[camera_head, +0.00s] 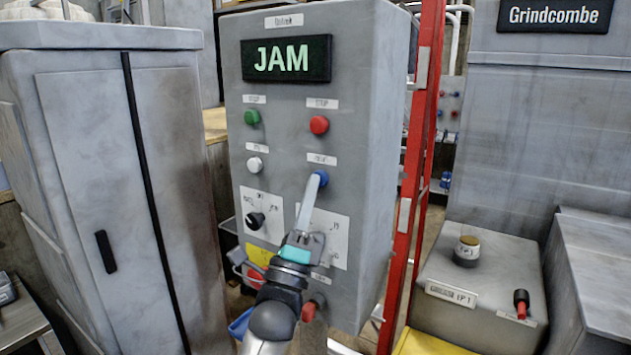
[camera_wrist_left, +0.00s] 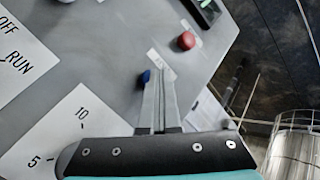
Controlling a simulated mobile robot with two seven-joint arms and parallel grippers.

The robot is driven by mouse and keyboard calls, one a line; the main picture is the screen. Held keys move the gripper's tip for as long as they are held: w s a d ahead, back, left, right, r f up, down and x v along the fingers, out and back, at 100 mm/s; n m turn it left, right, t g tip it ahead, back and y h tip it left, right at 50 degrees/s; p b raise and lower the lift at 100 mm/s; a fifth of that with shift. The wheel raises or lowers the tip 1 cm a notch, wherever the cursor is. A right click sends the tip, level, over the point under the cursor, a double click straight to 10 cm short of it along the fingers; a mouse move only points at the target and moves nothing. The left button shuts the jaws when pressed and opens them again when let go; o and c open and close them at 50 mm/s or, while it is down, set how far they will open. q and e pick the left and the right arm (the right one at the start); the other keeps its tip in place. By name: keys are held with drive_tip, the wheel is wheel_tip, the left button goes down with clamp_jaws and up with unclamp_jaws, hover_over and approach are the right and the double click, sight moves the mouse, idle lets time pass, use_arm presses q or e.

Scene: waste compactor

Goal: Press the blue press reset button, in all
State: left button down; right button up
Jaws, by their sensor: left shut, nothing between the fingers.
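The blue reset button (camera_head: 323,177) is on the front of the grey control box, below the red stop button. It also shows in the left wrist view (camera_wrist_left: 145,77), partly covered by my fingers. My left gripper (camera_head: 313,182) is shut with nothing between its fingers. Its tips overlap the lower left of the blue button in the head view. I cannot tell whether they touch it. The display (camera_head: 286,59) above reads JAM in green. My right gripper is not in view.
The panel also holds a green button (camera_head: 252,117), a red stop button (camera_head: 319,125), a white button (camera_head: 255,164) and a black selector knob (camera_head: 255,220). A red upright frame (camera_head: 412,170) stands right of the box. A grey cabinet (camera_head: 90,170) stands at left.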

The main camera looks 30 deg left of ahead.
use_arm(q)
drive_tip(key=shift+s, duration=0.1)
drive_tip(key=shift+s+p, duration=0.35)
drive_tip(key=shift+s, duration=0.45)
drive_tip(key=s+p, duration=0.1)
drive_tip(key=s, duration=0.4)
drive_tip(key=shift+a, duration=0.2)
drive_tip(key=shift+f, duration=0.1)
idle(0.6)
